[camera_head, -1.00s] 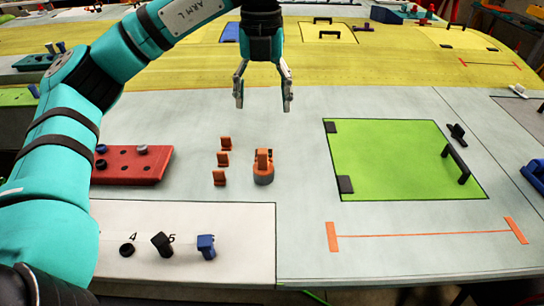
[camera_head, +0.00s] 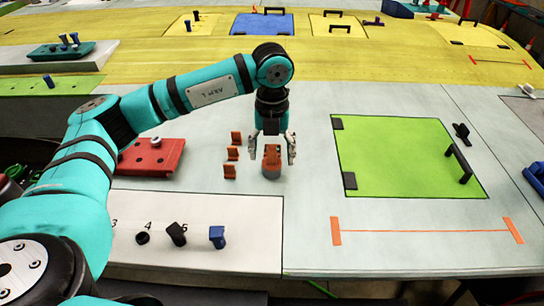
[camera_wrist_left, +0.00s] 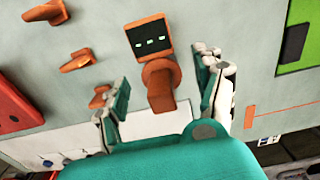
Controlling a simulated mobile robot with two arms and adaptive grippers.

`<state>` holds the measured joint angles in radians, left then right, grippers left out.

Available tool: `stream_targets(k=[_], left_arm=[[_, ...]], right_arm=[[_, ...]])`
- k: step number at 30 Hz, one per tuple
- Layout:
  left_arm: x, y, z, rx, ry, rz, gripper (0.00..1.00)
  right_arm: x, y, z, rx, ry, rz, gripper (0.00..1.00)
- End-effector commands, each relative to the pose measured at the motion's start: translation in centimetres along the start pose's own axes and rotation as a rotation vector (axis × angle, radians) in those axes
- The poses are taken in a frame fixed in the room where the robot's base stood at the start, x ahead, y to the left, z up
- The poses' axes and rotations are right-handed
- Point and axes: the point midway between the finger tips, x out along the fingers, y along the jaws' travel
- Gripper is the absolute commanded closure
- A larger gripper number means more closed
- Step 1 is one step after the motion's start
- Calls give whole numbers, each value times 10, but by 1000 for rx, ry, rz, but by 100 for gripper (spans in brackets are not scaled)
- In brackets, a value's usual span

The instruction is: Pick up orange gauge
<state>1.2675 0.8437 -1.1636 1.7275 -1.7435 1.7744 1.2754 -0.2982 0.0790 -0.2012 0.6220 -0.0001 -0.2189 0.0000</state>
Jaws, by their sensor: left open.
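The orange gauge (camera_head: 271,162) stands on the pale grey wing surface, left of the green panel. In the left wrist view the gauge (camera_wrist_left: 160,86) shows a dark screen with green marks and an orange round part nearer my gripper. My left gripper (camera_head: 273,157) is open, pointing down, with its fingers on either side of the gauge. In the wrist view the left gripper (camera_wrist_left: 165,95) has its fingertips apart from the gauge, with gaps on both sides. My right gripper is not in view.
Several small orange clips (camera_head: 230,171) stand just left of the gauge. A red block with holes (camera_head: 150,157) is farther left. A white board (camera_head: 255,235) with dark and blue pieces lies in front. The green panel (camera_head: 405,155) with a black handle is to the right.

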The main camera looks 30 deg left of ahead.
Motion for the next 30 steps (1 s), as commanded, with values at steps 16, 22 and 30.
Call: stream_targets(k=[16,22,30], left_arm=[[11,0,0,0,-1,0,56],[11,0,0,0,-1,0,82],[10,0,0,0,-3,-2,100]], right_arm=[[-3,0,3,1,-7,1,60],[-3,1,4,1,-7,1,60],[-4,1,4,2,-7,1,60]])
